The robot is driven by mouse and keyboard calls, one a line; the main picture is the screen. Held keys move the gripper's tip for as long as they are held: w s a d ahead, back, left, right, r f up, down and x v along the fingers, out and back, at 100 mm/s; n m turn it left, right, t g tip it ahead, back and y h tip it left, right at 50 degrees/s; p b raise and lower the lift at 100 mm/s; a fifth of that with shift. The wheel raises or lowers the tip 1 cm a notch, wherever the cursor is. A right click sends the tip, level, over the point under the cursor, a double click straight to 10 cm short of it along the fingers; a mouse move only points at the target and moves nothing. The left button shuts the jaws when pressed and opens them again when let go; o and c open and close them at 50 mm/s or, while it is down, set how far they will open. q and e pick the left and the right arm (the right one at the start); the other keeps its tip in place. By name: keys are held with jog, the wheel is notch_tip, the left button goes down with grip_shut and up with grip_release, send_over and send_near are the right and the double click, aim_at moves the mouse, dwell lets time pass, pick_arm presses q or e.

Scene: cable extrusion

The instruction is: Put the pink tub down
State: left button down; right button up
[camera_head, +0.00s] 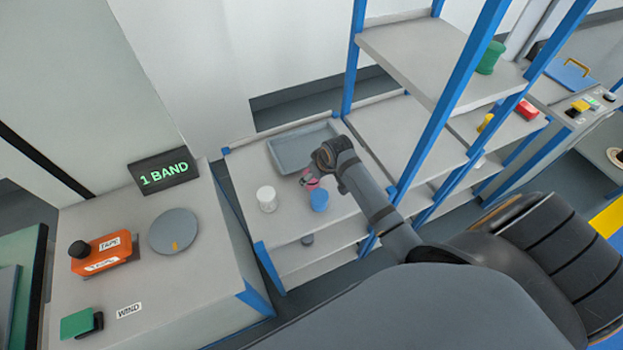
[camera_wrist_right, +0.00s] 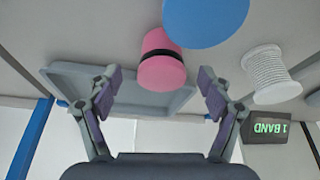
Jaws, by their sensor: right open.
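The pink tub (camera_wrist_right: 160,60) has a black band round it and shows between and just beyond my right fingertips in the right wrist view. In the head view the pink tub (camera_head: 313,184) is small and partly hidden by my right gripper (camera_head: 308,177), and it appears to stand on the grey shelf. My right gripper (camera_wrist_right: 158,92) is open, with a gap on both sides of the tub and no visible grip. My left gripper is not in view.
A grey tray (camera_head: 290,146) lies behind. Blue shelf posts (camera_head: 470,80) rise right of my arm. A sign (camera_head: 163,171) reads "1 BAND".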

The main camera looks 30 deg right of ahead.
aim_at(314, 180)
jog(key=x, duration=0.4)
jog(key=shift+s+a+p, duration=0.1)
jog(key=shift+p, duration=0.2)
jog(key=shift+a+f, duration=0.1)
jog(key=shift+f, duration=0.15)
jog(key=c, duration=1.4)
jog(key=shift+r, duration=1.55)
jog(key=s+r, duration=0.3)
jog(key=r, duration=0.1)
jog(key=shift+s+r+b, duration=0.35)
jog(key=shift+s, duration=0.05)
pick_arm(q)
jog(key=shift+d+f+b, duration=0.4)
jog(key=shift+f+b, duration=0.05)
jog(key=shift+b, duration=0.1)
pick_arm(e)
jog(key=s+r, duration=0.1)
jog(key=s, duration=0.2)
jog(key=s+r, duration=0.2)
jog(key=s, duration=0.1)
jog(key=s+r, duration=0.2)
jog(key=s, duration=0.2)
jog(key=shift+a+r, duration=0.15)
jog(key=shift+a, duration=0.2)
